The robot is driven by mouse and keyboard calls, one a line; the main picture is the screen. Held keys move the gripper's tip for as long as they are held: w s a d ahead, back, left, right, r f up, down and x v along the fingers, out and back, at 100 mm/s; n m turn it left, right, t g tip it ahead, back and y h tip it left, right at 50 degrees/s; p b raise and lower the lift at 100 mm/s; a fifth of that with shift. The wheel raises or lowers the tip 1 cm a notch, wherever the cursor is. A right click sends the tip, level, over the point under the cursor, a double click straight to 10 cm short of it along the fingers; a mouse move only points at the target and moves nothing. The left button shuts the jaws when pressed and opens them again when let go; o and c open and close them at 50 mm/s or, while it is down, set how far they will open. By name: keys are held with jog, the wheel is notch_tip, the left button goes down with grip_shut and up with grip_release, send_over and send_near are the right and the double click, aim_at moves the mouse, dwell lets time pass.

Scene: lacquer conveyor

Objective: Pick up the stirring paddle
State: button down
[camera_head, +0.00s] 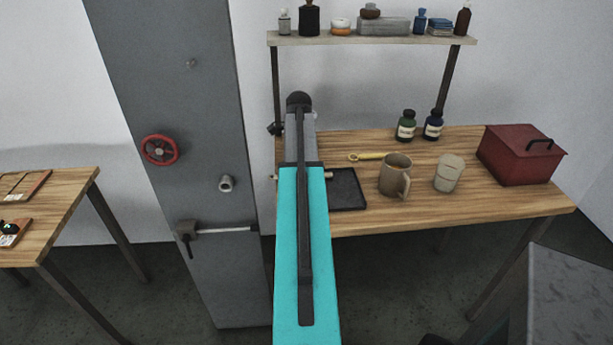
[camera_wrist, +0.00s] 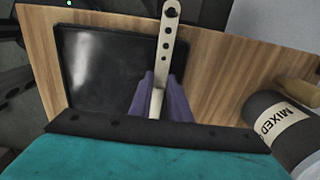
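The stirring paddle (camera_wrist: 167,40) shows in the wrist view as a pale flat bar with a row of dark holes. Its near end lies between the two purple fingers of my gripper (camera_wrist: 158,100), which look closed on it. The bar points away from the fingers, past the edge of the black tray. In the head view my teal arm hides the gripper. Small pale stubs, seemingly the paddle (camera_head: 328,175), stick out on both sides of the arm's end, beside the tray.
The black tray (camera_head: 347,203) lies on the wooden table (camera_head: 450,206). A mug (camera_head: 393,176), a pale cup (camera_head: 448,174), a yellow-handled tool (camera_head: 371,156), two bottles and a red box (camera_head: 520,155) stand to its right. A dark cylinder labelled "MIXED" (camera_wrist: 275,120) is close in the wrist view.

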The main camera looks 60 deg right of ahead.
jog(key=shift+r, duration=0.1)
dwell(0.3)
jog(key=shift+r+b, duration=0.7)
jog(key=shift+r, duration=0.75)
jog(key=shift+s+a+r, duration=0.15)
jog(key=shift+s+r, duration=0.05)
jog(key=shift+s, duration=0.1)
jog(key=s+a+b, duration=0.1)
jog(key=s+a, duration=0.1)
jog(key=s, duration=0.2)
jog(key=s+a+r+b, duration=0.1)
jog(key=s+a, duration=0.1)
jog(key=s, duration=0.3)
jog(key=s+a+b, duration=0.1)
jog(key=s+a, duration=0.1)
jog(key=s, duration=0.3)
jog(key=shift+a+r, duration=0.2)
jog(key=shift+r, duration=0.05)
